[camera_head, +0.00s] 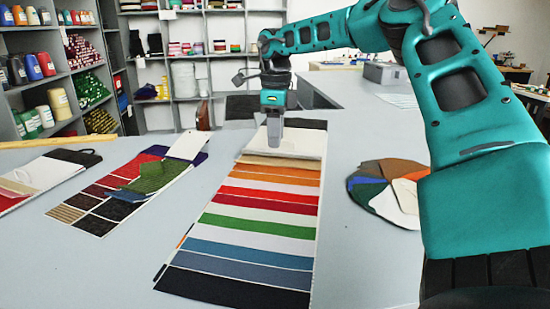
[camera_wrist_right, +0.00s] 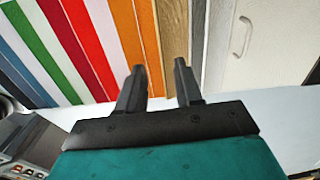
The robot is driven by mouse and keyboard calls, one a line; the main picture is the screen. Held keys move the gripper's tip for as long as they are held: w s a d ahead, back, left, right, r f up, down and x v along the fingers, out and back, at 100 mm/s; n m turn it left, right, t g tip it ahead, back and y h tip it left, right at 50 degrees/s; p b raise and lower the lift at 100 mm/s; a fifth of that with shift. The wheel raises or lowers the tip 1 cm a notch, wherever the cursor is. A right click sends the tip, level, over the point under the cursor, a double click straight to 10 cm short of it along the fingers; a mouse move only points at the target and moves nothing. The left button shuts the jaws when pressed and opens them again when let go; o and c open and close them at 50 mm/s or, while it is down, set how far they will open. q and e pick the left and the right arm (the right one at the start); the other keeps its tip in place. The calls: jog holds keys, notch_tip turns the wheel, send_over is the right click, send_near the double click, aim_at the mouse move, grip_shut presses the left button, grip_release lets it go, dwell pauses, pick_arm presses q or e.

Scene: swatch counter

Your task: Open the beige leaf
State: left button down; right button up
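The beige leaf (camera_head: 309,143) is a pale cream panel near the far end of the long striped swatch card (camera_head: 262,228). It lies flat, below a dark band. In the right wrist view the beige leaf (camera_wrist_right: 275,55) fills the upper right and carries a thin pale loop handle (camera_wrist_right: 241,37). My right gripper (camera_head: 273,146) points down over the leaf's left part in the head view. In the wrist view its two fingers (camera_wrist_right: 160,66) are apart with nothing between them, over the orange and tan stripes, left of the handle. My left gripper is in no view.
Other swatch cards lie left, one with red and green pieces (camera_head: 125,190) and one at the edge (camera_head: 48,172). A round fan of colour swatches (camera_head: 388,188) lies right. Shelves (camera_head: 225,50) stand behind.

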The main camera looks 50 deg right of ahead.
notch_tip(320, 180, down, 6)
jog(key=shift+r, duration=0.1)
jog(key=shift+c, duration=0.3)
grip_shut()
dwell(1.2)
